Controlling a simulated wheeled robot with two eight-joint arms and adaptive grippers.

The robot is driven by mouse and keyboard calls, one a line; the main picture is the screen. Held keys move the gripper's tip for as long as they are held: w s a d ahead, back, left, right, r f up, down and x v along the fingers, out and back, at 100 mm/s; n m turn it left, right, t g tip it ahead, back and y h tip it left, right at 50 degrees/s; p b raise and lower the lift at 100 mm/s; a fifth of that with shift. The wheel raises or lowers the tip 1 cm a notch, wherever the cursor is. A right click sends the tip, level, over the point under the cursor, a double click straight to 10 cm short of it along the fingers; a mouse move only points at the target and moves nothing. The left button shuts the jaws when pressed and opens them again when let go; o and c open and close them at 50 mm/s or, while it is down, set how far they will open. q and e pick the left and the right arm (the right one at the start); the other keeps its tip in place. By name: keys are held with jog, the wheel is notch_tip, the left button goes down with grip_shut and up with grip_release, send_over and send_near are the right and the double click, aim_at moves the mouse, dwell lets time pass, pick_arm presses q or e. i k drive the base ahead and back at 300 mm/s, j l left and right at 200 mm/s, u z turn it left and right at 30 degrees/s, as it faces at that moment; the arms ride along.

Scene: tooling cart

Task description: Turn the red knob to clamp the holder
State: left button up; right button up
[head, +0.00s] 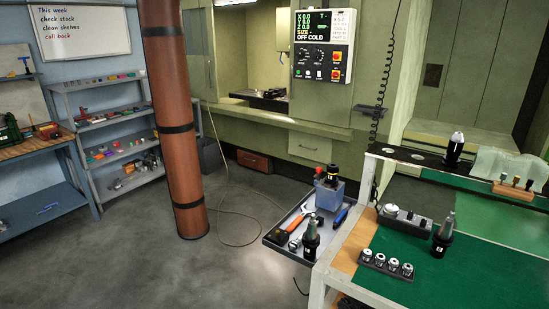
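A blue-grey block (330,194) stands at the back of the dark side tray (277,237), on the left of the cart. A black tool holder with a yellow band (332,176) sits upright on top of it. A small red part (319,172), which may be the red knob, shows at the block's upper left. It is too small to tell its exact shape or its turn. Neither of my grippers is in view.
The tray also carries an orange-handled tool (285,228), a blue-handled tool (341,216) and an upright holder (311,240). On the green mat (400,245) stand another holder (443,235) and a collet rack (386,265). A brown column (175,120) stands left; open floor lies between.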

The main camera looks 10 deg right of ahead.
aim_at(318, 169)
jog(key=i+j+u, duration=0.1)
jog(key=i+u, duration=0.15)
jog(key=i, duration=0.5)
jog(key=i+j+z, duration=0.15)
jog(key=i+z, duration=0.25)
jog(key=i+j+z, duration=0.2)
jog(key=z, duration=0.25)
jog(key=i+j+z, duration=0.2)
jog(key=z, duration=0.2)
jog(key=j, duration=0.1)
